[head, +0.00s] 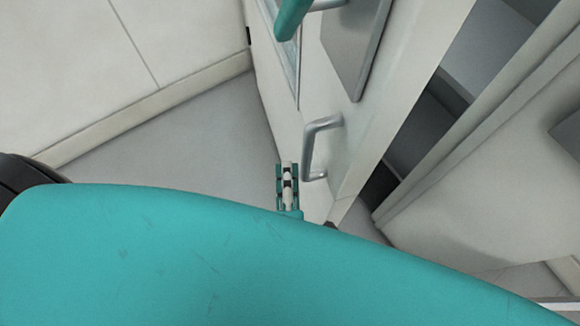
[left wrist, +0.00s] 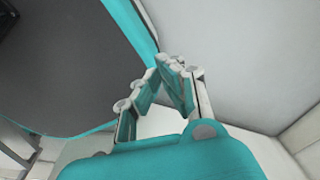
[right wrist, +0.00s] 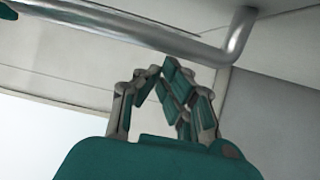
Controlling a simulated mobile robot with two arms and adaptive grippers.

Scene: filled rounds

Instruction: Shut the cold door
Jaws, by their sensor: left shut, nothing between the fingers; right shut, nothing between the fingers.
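The cold door (head: 372,125) is a pale panel with a metal bar handle (head: 310,150). It stands open, with a gap on its right showing a dark grey interior (head: 425,130). My right gripper (head: 287,168) is shut and empty, just left of the handle in the head view. In the right wrist view the handle (right wrist: 238,38) runs past beyond the closed fingertips (right wrist: 168,66), apart from them in the picture. My left gripper (left wrist: 165,62) is shut and empty in the left wrist view, near a plain pale surface; it does not show in the head view.
A pale cabinet front (head: 470,190) stands right of the gap. A grey floor strip (head: 190,135) lies clear to the left, bordered by a pale ledge (head: 150,105). A flat grey plate (head: 355,45) sits on the door's upper part. My teal body covers the lower head view.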

